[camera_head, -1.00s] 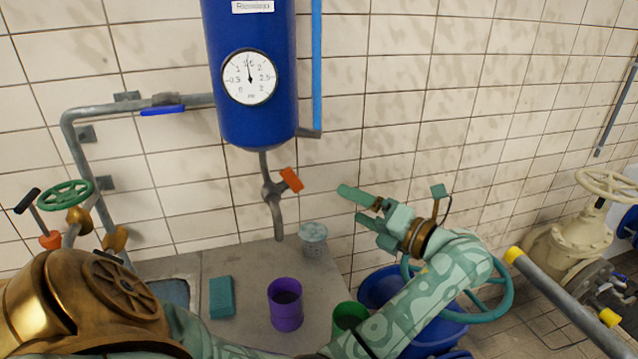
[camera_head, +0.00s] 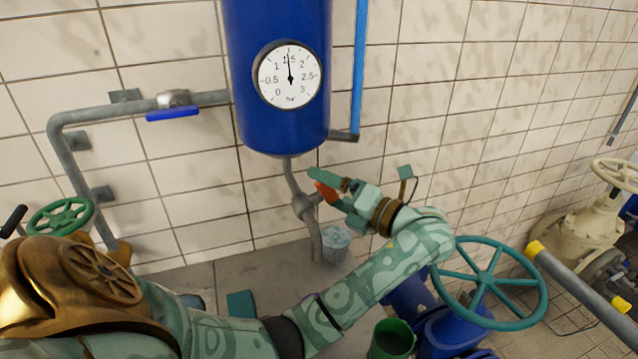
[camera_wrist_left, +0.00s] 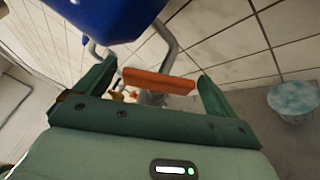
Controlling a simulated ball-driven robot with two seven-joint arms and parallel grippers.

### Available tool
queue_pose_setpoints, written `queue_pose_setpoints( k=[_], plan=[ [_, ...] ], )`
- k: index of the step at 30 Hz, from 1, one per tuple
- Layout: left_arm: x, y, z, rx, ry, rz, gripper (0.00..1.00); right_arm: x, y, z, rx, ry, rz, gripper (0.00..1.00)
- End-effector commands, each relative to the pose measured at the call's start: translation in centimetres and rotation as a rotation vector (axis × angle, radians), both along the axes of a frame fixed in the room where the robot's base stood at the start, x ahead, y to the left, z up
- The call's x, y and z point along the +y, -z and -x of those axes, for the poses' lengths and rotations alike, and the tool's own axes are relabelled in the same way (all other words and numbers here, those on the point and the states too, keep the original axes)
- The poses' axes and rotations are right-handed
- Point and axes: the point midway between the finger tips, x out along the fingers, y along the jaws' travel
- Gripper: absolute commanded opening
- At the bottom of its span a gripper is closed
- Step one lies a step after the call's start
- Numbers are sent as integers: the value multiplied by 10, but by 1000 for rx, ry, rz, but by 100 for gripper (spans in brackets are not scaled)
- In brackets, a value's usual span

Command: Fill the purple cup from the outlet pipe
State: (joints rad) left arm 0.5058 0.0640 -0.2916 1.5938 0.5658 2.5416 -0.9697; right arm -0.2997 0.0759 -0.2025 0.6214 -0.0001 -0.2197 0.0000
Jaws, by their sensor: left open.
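My left gripper (camera_head: 334,196) is at the orange valve handle (camera_head: 327,191) on the outlet pipe (camera_head: 316,240) under the blue tank. In the left wrist view, the open fingers (camera_wrist_left: 155,78) stand on either side of the orange handle (camera_wrist_left: 158,81), with gaps at both ends; it is not gripped. The outlet pipe bends down and ends above the grey ledge. I cannot clearly see the purple cup now; my left arm covers the area where it stood. My right gripper is not in view.
A blue tank (camera_head: 278,100) with a gauge (camera_head: 289,75) hangs above. A pale speckled cup (camera_head: 336,245) stands by the wall. A green cup (camera_head: 391,340) is at lower right, near a teal handwheel (camera_head: 488,282). A teal block (camera_head: 241,303) lies on the ledge.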

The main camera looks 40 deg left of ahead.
Motion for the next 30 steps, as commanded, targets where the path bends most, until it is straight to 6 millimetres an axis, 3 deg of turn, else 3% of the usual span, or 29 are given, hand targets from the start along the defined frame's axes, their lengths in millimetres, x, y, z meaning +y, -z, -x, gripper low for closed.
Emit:
queue_pose_setpoints(
  k=[8, 12, 13, 17, 25, 30],
  plan=[
    [0, 0, 0, 0, 0, 0, 95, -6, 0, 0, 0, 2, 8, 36],
    [0, 0, 0, 0, 1, 1, 56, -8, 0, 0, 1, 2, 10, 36],
    [0, 0, 0, 0, 1, 1, 50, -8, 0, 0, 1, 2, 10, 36],
    [0, 0, 0, 2, 3, 7, 50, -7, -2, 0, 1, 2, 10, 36],
    [-1, -7, 2, 99, 107, 196, 50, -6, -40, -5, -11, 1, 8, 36],
    [0, -3, 1, 129, 142, 254, 50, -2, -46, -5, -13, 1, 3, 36]
  ],
)
